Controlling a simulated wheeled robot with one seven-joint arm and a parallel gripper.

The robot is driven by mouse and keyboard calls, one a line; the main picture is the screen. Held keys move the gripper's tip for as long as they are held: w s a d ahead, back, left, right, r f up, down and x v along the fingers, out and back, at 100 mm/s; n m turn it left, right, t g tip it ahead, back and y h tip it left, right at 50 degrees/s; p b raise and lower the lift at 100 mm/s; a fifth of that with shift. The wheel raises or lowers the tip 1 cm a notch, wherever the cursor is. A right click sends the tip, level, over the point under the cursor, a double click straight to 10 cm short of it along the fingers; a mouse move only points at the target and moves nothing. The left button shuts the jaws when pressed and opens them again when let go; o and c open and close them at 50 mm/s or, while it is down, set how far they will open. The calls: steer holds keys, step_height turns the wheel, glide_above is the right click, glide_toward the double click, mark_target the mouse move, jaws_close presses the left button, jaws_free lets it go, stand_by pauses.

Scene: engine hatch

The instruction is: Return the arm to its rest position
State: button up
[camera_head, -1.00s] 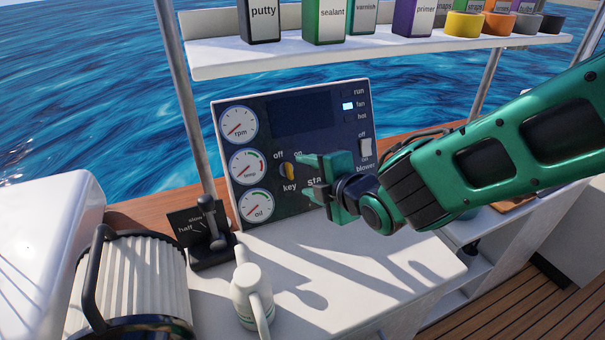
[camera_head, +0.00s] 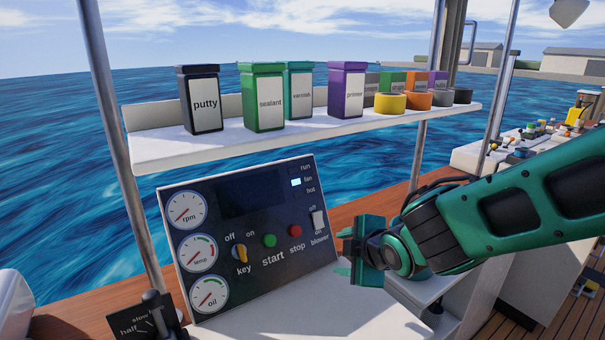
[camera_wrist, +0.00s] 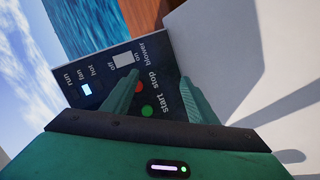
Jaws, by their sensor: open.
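My gripper (camera_head: 350,250) is green and sits at the right side of the engine control panel (camera_head: 262,265), apart from it. In the wrist view my gripper (camera_wrist: 165,100) has its two fingers spread with nothing between them. Beyond the fingers the panel shows a red stop button (camera_wrist: 136,87) and a green start button (camera_wrist: 146,112). My green arm reaches in from the right edge in the head view.
A white shelf (camera_head: 300,135) above the panel holds labelled boxes, such as the purple primer (camera_head: 346,90), and tape rolls (camera_head: 390,103). A throttle lever (camera_head: 155,310) stands at lower left. Steel posts (camera_head: 125,130) flank the shelf. White counter (camera_head: 300,312) is bare in front.

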steer(key=s+d+m+g+h, duration=0.2)
steer(key=s+d+m, duration=0.15)
steer(key=d, duration=0.55)
steer(key=s+d+m+g+h, duration=0.1)
steer(key=s+d+m, duration=0.2)
steer(key=d+m, duration=0.35)
steer(key=s+d+m+g+h, duration=0.2)
steer(key=s+d+m, duration=0.15)
steer(key=d, duration=0.65)
steer(key=s+d+m+g+y, duration=0.1)
steer(key=s+d+m+g, duration=0.1)
steer(key=s+m, duration=0.3)
steer(key=s+d+m+g, duration=0.2)
steer(key=s+d+m, duration=0.3)
steer(key=s, duration=0.8)
steer(key=shift+s+m+y, duration=0.25)
steer(key=shift+m+y, duration=0.15)
steer(key=shift+m, duration=0.15)
steer(key=shift+r, duration=0.1)
steer(key=shift+w+f+g, duration=0.25)
steer(key=shift+w+g, duration=0.05)
steer(key=shift+w, duration=0.35)
